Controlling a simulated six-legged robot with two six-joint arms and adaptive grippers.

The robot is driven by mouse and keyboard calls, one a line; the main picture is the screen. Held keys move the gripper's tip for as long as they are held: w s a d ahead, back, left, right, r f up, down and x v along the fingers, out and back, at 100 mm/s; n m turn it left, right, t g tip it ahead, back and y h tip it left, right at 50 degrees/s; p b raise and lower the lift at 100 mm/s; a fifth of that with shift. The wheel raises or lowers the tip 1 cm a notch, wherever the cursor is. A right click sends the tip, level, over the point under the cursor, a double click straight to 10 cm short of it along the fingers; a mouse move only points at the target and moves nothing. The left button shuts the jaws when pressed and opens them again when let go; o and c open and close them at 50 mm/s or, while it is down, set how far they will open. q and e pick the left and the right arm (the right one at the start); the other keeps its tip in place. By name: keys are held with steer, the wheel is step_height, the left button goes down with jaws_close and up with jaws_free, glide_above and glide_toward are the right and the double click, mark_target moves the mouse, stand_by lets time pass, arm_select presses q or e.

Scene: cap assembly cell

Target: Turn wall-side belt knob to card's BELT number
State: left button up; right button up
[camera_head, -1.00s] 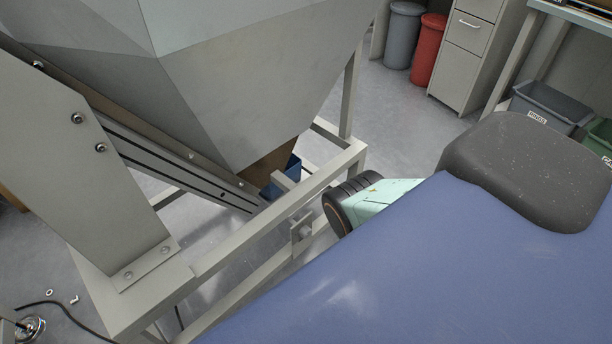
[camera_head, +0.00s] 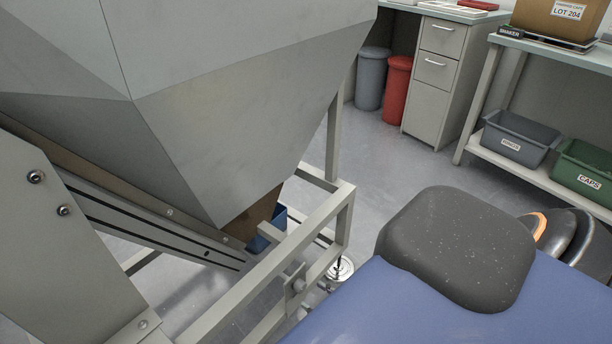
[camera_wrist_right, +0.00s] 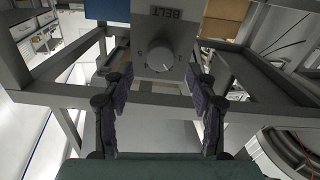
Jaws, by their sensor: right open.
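The belt knob (camera_wrist_right: 159,58) is a pale round dial on a light grey plate, in the upper middle of the right wrist view. A dark label (camera_wrist_right: 167,13) above it reads BELT upside down. My right gripper (camera_wrist_right: 159,88) is open and empty in the wrist view. Its dark padded fingers stand left and right below the knob, apart from it. The card with the BELT number is not visible. My left gripper shows in neither view.
The grey hopper (camera_head: 230,90) and its frame (camera_head: 335,205) fill the left of the head view. A blue bin (camera_head: 268,228) sits under its outlet. Grey and green bins (camera_head: 585,178) stand on a shelf at right. Frame bars (camera_wrist_right: 255,85) flank the knob in the wrist view.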

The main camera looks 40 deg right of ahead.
mark_target(304, 289)
steer(key=shift+w+a, duration=0.15)
steer(key=shift+w, duration=0.7)
steer(key=shift+w+a, duration=0.1)
steer(key=shift+w, duration=0.7)
steer(key=c, duration=1.2)
steer(key=shift+o, duration=0.2)
steer(key=shift+m, duration=0.4)
steer(key=m, duration=0.3)
steer(key=shift+m, duration=1.9)
